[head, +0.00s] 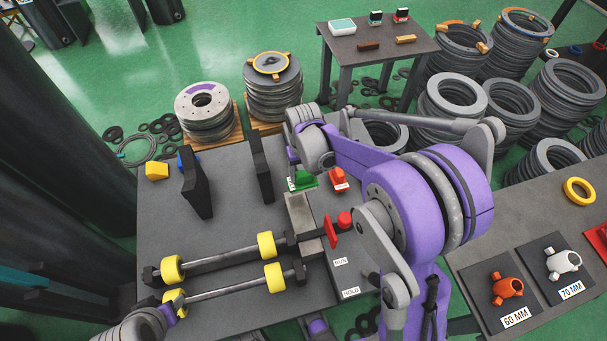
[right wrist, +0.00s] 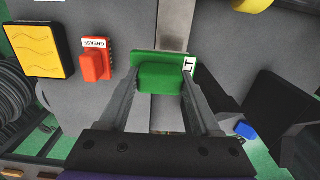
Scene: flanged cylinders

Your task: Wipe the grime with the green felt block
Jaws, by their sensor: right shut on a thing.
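The green felt block (right wrist: 160,78) is between the two fingers of my right gripper (right wrist: 159,84) in the right wrist view. The fingers are shut on it, and a white label shows at its right end. In the head view the green block (head: 303,181) is at the far side of the grey bench, by the upper end of a bare metal strip (head: 303,218). I cannot tell whether it touches the surface below. Part of my left arm shows at the lower left of the head view, but its gripper does not. I cannot make out any grime clearly.
A red block (head: 338,179) with a white label stands close beside the green one. Two dark upright plates (head: 263,166) and rods with yellow rollers (head: 267,245) are to the left. A red knob (head: 344,219) is nearby. A yellow wavy-lined pad (right wrist: 37,44) shows in the wrist view.

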